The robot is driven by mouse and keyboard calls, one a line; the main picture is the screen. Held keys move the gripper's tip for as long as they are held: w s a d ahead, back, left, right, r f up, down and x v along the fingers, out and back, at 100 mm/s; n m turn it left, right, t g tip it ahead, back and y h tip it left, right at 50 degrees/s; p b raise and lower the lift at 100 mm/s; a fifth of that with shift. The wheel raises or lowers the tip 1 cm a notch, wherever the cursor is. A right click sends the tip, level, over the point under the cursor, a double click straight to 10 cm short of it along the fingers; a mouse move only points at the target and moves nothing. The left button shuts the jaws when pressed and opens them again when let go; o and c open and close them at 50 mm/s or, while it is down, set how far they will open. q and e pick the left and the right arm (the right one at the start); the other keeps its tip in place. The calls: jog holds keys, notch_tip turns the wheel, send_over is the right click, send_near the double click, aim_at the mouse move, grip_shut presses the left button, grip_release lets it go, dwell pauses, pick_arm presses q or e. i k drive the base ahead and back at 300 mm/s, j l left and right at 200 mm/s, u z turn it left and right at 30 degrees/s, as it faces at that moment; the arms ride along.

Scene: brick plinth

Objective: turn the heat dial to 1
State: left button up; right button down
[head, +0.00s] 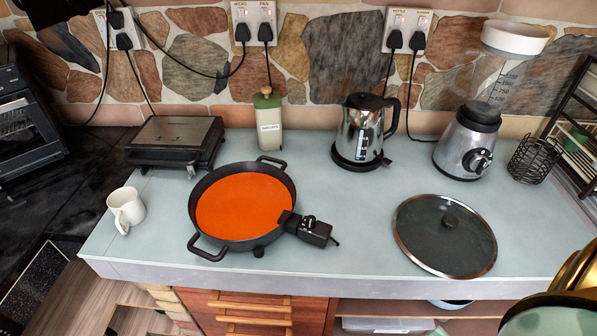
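An electric pan (200,240) with a black rim and two loop handles stands on the pale counter, left of centre. It is filled with a smooth orange liquid (243,206). A black heat control box (316,233) sticks out of the pan's right side. The heat dial (308,221) is a small dark knob on top of this box. Its markings and pointer are too small to read. Neither of my grippers shows in the head view, and nothing touches the dial.
A glass lid (431,248) lies right of the control box. A white mug (126,209) is left. Counter between control box and lid is clear.

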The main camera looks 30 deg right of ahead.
aim_at(311, 222)
jog(key=z, duration=1)
